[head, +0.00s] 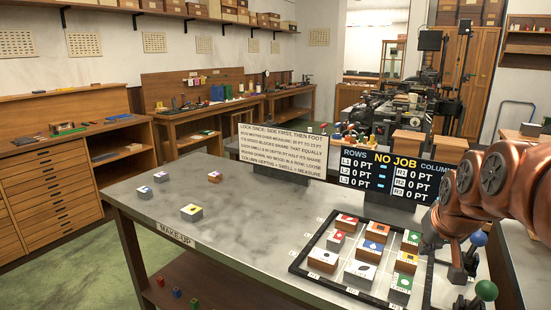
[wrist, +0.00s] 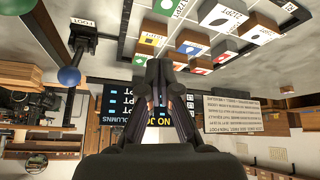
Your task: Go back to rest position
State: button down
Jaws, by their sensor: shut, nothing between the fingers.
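My copper arm reaches in from the right in the head view. My gripper (head: 458,272) points down at the right edge of the tray of blocks, partly hidden by the arm. In the wrist view, which is upside down, my gripper (wrist: 160,75) is shut and empty. The black-framed tray (head: 318,283) holds several blocks with coloured tops, such as one with a blue top (head: 373,248) and one with a green top (head: 401,285).
A NO JOB board (head: 390,178) and an instruction sign (head: 282,152) stand behind the tray. A green knob (head: 486,290) and a blue knob (head: 478,239) are near my gripper. Loose blocks (head: 191,212) lie on the table's left; its middle is clear.

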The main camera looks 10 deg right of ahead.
jog(key=s+a+f+n+g+y+p, duration=0.25)
jog(key=s+a+f, duration=0.25)
jog(key=s+a, duration=0.6)
jog(key=s+a+f+g, duration=0.2)
jog(key=s+a, duration=0.2)
jog(key=s, duration=0.3)
jog(key=s+a+f+g+p, duration=0.1)
jog(key=s+a+f+g, duration=0.1)
jog(key=s, duration=0.6)
jog(key=shift+s+a+g, duration=0.15)
jog(key=shift+a+g, duration=0.5)
jog(key=shift+a, duration=0.5)
jog(key=shift+a+n+h, duration=0.15)
jog(key=shift+n+h, duration=0.1)
jog(key=shift+n, duration=0.1)
